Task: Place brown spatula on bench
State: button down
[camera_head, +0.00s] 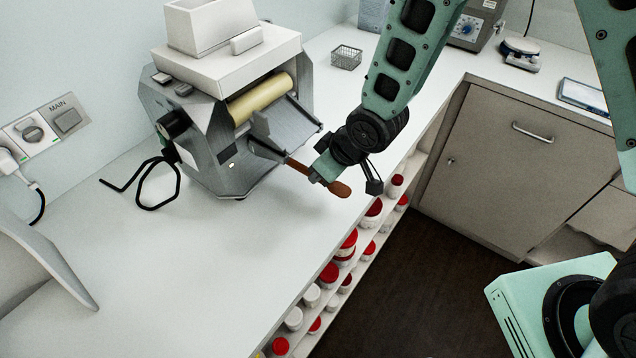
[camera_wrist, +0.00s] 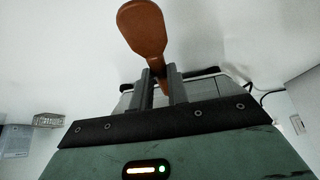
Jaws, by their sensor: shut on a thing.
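The brown spatula (camera_head: 339,189) is held by my gripper (camera_head: 316,175) over the front part of the white bench (camera_head: 240,250), beside the roller mill (camera_head: 215,110). Its wide rounded end points toward the bench's front edge, and its thin end reaches toward the mill's tray. In the wrist view the spatula (camera_wrist: 145,32) sticks out past the fingers, and its narrow part passes between them. My gripper (camera_wrist: 161,75) is shut on that narrow part. I cannot tell whether the spatula touches the bench.
Black cable or handle loops (camera_head: 158,185) lie on the bench left of the mill. A small wire basket (camera_head: 346,57) stands behind it. Shelves with red-lidded jars (camera_head: 348,243) run below the front edge.

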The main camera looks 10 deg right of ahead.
aim_at(321, 196)
jog(key=shift+f+p, duration=0.45)
jog(key=shift+f, duration=1.95)
jog(key=shift+f, duration=0.2)
jog(key=c, duration=1.4)
grip_release()
jog(key=shift+o, duration=0.2)
jog(key=shift+r, duration=0.1)
